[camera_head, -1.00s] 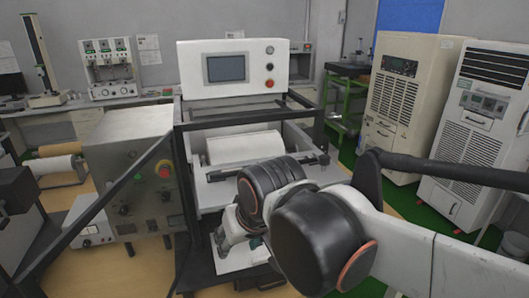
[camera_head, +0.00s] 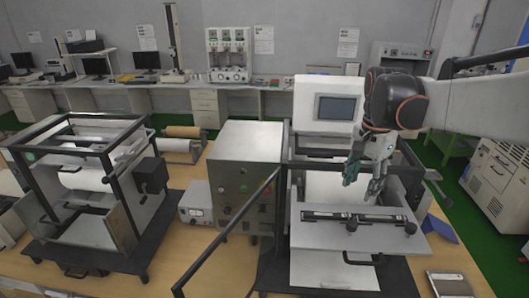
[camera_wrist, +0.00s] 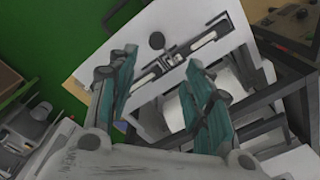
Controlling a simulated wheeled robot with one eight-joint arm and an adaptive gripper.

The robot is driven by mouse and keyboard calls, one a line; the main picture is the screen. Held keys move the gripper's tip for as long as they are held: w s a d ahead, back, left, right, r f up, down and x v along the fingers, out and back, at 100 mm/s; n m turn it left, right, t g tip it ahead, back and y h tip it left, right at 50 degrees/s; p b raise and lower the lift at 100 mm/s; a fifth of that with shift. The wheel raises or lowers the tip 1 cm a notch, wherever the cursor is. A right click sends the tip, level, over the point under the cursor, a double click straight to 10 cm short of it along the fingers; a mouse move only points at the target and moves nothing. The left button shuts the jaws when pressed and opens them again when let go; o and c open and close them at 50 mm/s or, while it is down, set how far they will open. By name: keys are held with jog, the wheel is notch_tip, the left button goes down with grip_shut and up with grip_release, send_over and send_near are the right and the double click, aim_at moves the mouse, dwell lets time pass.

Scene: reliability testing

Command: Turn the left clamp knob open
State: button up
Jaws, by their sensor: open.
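A dark clamp bar (camera_head: 362,216) with pale inset pieces lies across the white plate (camera_head: 345,240) of the right-hand machine. A small dark round knob (camera_head: 352,227) sits at the bar's near edge, around its middle. The bar's left end (camera_head: 306,214) shows, but I cannot make out a separate knob shape there. My gripper (camera_head: 362,178) hangs above the plate, behind the bar, with teal finger pads apart and nothing between them. In the wrist view, my gripper (camera_wrist: 163,62) is open, and the bar (camera_wrist: 172,60) and round knob (camera_wrist: 157,41) lie beyond the fingertips.
A grey control box (camera_head: 245,165) stands left of the machine, with a dark slanted frame bar (camera_head: 228,235) in front. The machine's white display panel (camera_head: 328,104) rises behind the plate. A second framed machine (camera_head: 90,190) stands at far left. A flat grey object (camera_head: 452,284) lies at front right.

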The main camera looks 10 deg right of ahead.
aim_at(353, 223)
jog(key=f, duration=1.3)
jog(key=shift+s+d+f, duration=0.1)
jog(key=shift+d+f, duration=0.15)
jog(key=c, duration=1.1)
